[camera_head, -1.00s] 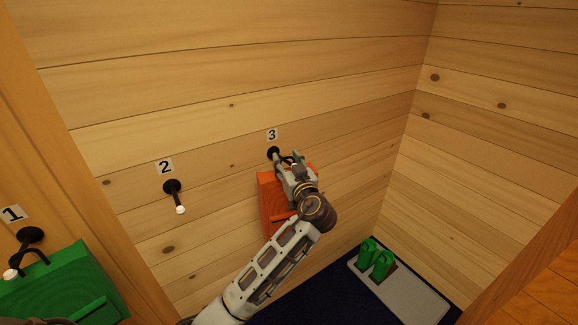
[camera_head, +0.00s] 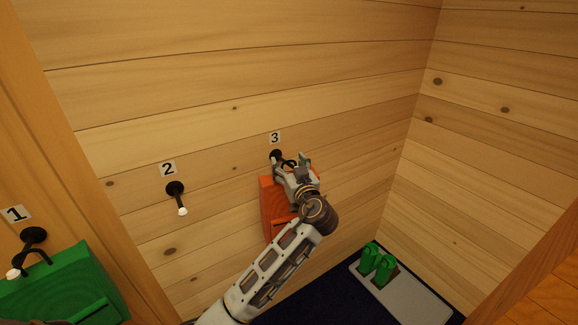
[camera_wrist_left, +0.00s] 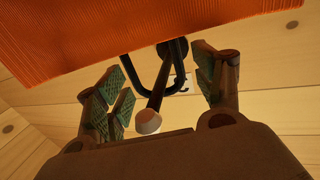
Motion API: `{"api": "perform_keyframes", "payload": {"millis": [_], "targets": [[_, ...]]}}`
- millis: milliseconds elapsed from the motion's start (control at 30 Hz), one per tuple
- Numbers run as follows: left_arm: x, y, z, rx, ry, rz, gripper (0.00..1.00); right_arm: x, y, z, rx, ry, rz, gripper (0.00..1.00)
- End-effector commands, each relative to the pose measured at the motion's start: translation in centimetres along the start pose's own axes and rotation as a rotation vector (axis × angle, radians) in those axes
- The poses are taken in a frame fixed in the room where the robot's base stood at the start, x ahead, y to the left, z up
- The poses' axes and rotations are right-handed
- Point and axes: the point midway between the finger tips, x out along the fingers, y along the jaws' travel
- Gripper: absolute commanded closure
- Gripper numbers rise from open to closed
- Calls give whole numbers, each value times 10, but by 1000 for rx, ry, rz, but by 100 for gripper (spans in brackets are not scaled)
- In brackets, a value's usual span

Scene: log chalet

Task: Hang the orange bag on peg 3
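The orange bag (camera_head: 271,205) is against the wall below peg 3 (camera_head: 276,154), partly hidden by my left arm. My left gripper (camera_head: 291,160) is at peg 3, its fingers spread apart. In the left wrist view the gripper (camera_wrist_left: 165,92) is open, with the pale-tipped peg (camera_wrist_left: 148,121) and the bag's dark handle loop (camera_wrist_left: 133,74) between its fingers. Neither finger visibly grips the loop. The peg crosses the loop and appears to pass through it. The orange bag (camera_wrist_left: 90,35) fills the top of that view. My right gripper does not show.
Peg 2 (camera_head: 176,190) is empty, left of peg 3. A green bag (camera_head: 65,285) hangs at peg 1 (camera_head: 32,236). Green boots (camera_head: 377,263) stand on a grey tray (camera_head: 420,305) at lower right. A side wall closes the right.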

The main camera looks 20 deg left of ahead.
Motion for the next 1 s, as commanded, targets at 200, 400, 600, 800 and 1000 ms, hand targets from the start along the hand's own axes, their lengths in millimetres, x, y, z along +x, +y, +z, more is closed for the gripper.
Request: {"api": "perform_keyframes", "payload": {"millis": [200, 400, 600, 800, 1000], "targets": [[0, 0, 1, 1, -2, 0, 29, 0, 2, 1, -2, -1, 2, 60], [-3, 0, 2, 2, -4, 0, 29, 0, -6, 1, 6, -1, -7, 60], [-18, 0, 2, 2, -4, 1, 29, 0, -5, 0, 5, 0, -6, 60], [-42, 1, 2, 1, -5, 2, 29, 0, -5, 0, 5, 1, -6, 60], [-64, 1, 2, 0, -2, 1, 29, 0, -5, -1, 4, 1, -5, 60]]}}
